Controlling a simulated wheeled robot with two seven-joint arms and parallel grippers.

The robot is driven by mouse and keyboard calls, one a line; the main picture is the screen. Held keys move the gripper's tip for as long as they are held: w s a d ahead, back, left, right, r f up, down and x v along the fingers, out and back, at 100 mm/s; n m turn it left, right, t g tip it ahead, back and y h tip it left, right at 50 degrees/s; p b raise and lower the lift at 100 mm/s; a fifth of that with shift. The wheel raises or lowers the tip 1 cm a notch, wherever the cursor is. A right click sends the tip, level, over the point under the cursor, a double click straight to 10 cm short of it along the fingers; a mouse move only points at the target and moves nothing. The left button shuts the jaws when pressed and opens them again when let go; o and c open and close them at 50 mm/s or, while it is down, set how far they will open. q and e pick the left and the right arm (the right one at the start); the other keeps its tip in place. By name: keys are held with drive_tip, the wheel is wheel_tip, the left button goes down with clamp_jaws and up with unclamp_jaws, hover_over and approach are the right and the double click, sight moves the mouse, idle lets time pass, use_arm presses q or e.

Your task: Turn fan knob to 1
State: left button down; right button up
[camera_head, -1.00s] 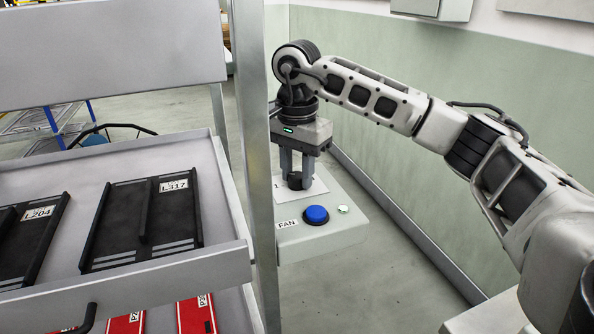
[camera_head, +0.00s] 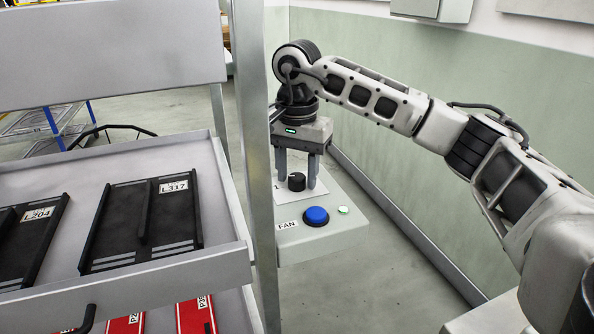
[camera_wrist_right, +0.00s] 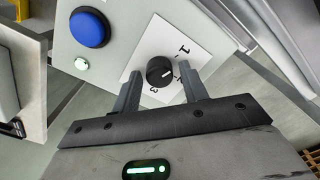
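The black fan knob (camera_head: 296,182) stands on a white dial plate on the grey fan box (camera_head: 335,238). My right gripper (camera_head: 297,180) points down over it, open, with one finger on each side. In the right wrist view the knob (camera_wrist_right: 160,71) sits between the spread fingertips, with a visible gap to the finger on the right. The dial plate (camera_wrist_right: 186,35) carries the marks 1 and 3, with another mark partly hidden by a finger. A short white line on the knob points to the right and slightly down, away from the 1. My left gripper is out of view.
A blue button (camera_head: 316,216) and a small lit green button (camera_head: 343,210) lie on the box in front of the knob. A metal rack post (camera_head: 255,170) and a tilted shelf (camera_head: 215,262) with black trays stand close on the left. A wall runs behind on the right.

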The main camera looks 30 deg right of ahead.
sight(297, 176)
drive_tip(key=shift+o, duration=0.2)
wheel_tip(297, 176, up, 6)
drive_tip(key=shift+f, duration=0.25)
use_arm(q)
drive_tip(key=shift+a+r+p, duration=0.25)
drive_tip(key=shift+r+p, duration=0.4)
drive_tip(key=shift+p, duration=0.65)
use_arm(e)
wheel_tip(297, 176, up, 10)
drive_tip(key=shift+r, duration=0.2)
